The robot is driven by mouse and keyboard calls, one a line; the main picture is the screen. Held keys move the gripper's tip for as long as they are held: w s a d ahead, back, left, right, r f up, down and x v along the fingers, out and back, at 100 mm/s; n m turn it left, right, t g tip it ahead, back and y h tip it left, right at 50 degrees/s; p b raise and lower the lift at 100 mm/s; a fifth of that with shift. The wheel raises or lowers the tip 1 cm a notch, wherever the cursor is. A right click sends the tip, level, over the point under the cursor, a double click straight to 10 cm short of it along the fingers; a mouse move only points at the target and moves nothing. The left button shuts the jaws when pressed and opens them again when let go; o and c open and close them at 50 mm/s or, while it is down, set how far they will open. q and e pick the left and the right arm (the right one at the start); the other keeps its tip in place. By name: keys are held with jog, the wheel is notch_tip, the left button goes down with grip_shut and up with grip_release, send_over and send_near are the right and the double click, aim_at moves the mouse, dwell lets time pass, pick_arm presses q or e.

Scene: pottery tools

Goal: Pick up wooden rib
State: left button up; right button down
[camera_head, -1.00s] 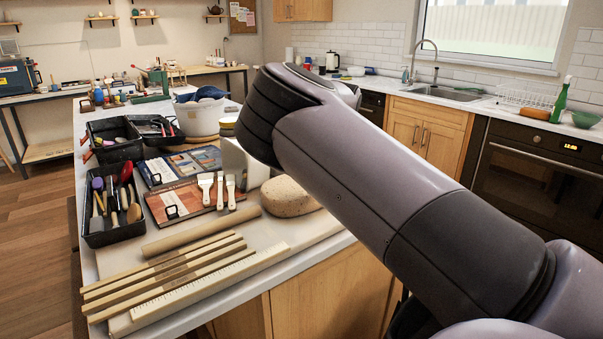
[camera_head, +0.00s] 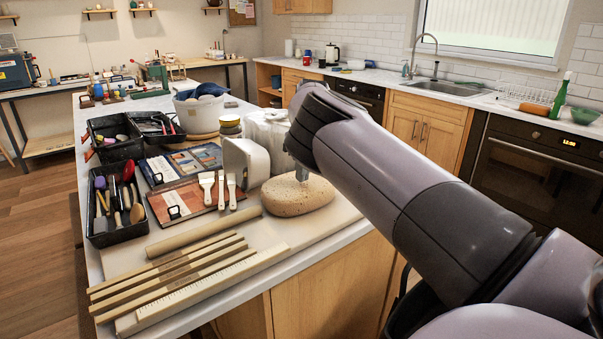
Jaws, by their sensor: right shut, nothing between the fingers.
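I cannot single out the wooden rib for certain. A black tray (camera_head: 118,236) at the left of the worktop holds several tools, some with wooden-looking parts, too small to tell apart. My right arm comes in from the right. Its gripper (camera_head: 302,173) shows only in small part under the dark wrist, shut and empty, over or just behind the speckled tan block (camera_head: 290,202). I cannot tell whether it touches the block. My left gripper is not in view.
Books (camera_head: 176,212) with brushes lie in the middle. A white block (camera_head: 246,163), a white bucket (camera_head: 198,118) and another black tray (camera_head: 116,142) stand behind.

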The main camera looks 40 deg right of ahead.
jog(key=shift+w, duration=0.2)
jog(key=shift+f+p, duration=0.1)
jog(key=shift+p, duration=0.2)
jog(key=shift+f, duration=0.65)
jog(key=shift+s, duration=0.1)
